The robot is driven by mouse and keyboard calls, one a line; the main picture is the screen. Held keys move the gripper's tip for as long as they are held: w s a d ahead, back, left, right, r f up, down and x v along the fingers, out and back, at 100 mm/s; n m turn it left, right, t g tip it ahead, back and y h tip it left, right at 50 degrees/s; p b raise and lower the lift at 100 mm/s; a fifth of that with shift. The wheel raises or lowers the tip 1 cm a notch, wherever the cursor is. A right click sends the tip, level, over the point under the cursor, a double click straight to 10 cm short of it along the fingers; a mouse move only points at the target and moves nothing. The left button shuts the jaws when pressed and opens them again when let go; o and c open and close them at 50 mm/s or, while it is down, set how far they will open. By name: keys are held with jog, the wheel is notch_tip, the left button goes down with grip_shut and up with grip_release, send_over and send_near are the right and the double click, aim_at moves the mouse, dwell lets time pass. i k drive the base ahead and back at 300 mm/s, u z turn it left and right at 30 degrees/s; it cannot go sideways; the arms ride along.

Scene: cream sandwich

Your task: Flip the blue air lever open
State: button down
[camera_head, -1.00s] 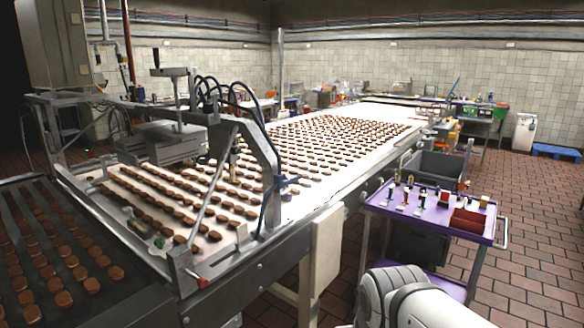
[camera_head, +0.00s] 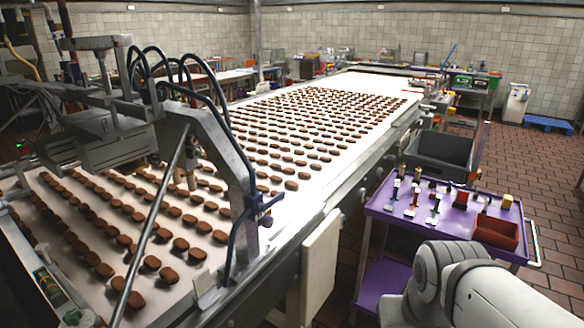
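The blue air lever (camera_head: 266,208) sits on the right upright of the metal frame that spans the conveyor, with a blue hose running down beside it. It is small here, and I cannot tell for sure whether it is open or closed. My gripper is not in view. Only a white part of my own arm shows at the bottom right, well right of the lever and apart from it.
A conveyor (camera_head: 345,88) carries rows of brown biscuits. A pale box (camera_head: 320,262) hangs on its near side. A purple cart (camera_head: 455,222) with small tools and a red bin (camera_head: 496,232) stands at right. A grey crate (camera_head: 438,158) is behind it.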

aim_at(264, 207)
jog(key=u, duration=0.25)
jog(key=i, duration=0.85)
jog(key=u, duration=0.6)
